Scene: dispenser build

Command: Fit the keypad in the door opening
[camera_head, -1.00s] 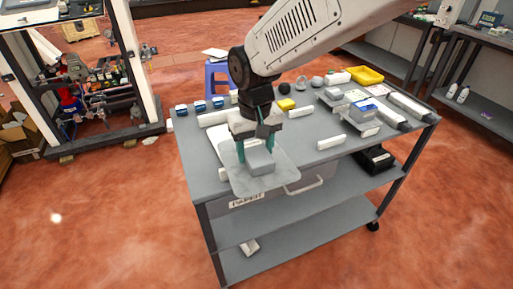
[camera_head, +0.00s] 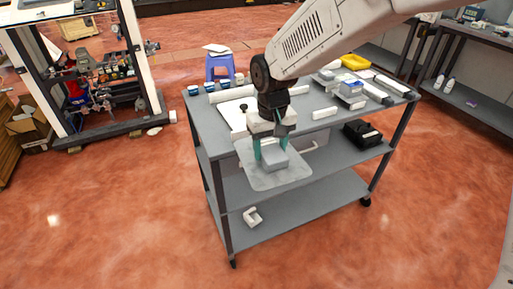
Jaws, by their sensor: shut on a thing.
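My gripper (camera_head: 271,148) has teal fingers closed on a small grey block (camera_head: 274,162). The block stands on a thin flat grey plate (camera_head: 262,180), which appears to be carried with it in front of the cart's front edge. I cannot tell whether this held piece is the keypad or another part. A white panel (camera_head: 231,116) with a dark knob lies on the cart top behind my gripper and is partly hidden by it; I cannot tell whether it is the door. No door opening can be made out.
The grey cart (camera_head: 205,132) has lower shelves, with a white bracket (camera_head: 252,217) at the bottom. Blue-topped pieces (camera_head: 210,87), white bars (camera_head: 325,113), a blue-and-grey part (camera_head: 351,88) and a yellow tray (camera_head: 355,62) are on top. A black bin (camera_head: 362,133) sits below. Floor in front is clear.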

